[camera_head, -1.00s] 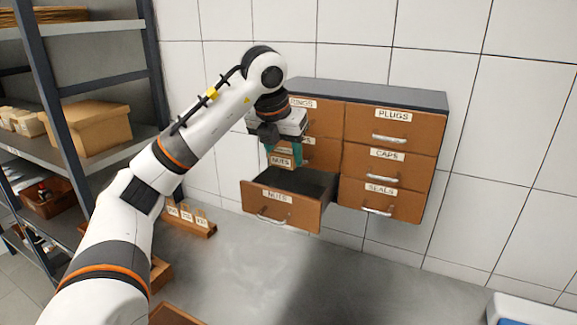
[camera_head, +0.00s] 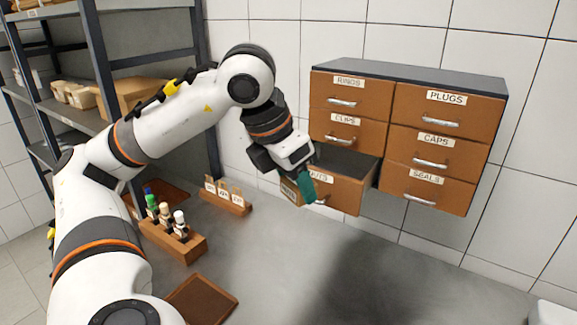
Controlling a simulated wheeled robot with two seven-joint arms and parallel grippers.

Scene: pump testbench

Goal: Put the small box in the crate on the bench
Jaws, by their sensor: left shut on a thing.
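My left gripper (camera_head: 296,187), with teal fingertips, is shut on the small box (camera_head: 288,191). The box is brown with a pale label, and the fingers hide much of it. Gripper and box are in the air at the left front corner of the open nuts drawer (camera_head: 338,194). The brown crate (camera_head: 203,303) lies on the bench at the bottom of the view, below and left of the gripper. Its inside looks empty, and its lower edge is cut off by the picture. My right gripper is out of view.
A drawer cabinet (camera_head: 408,68) hangs on the tiled wall; its other drawers are shut. A wooden block with bottles (camera_head: 180,245) and a small card rack (camera_head: 228,197) stand on the bench's left side. The bench (camera_head: 330,270) is clear in the middle. Shelves (camera_head: 105,90) stand at left.

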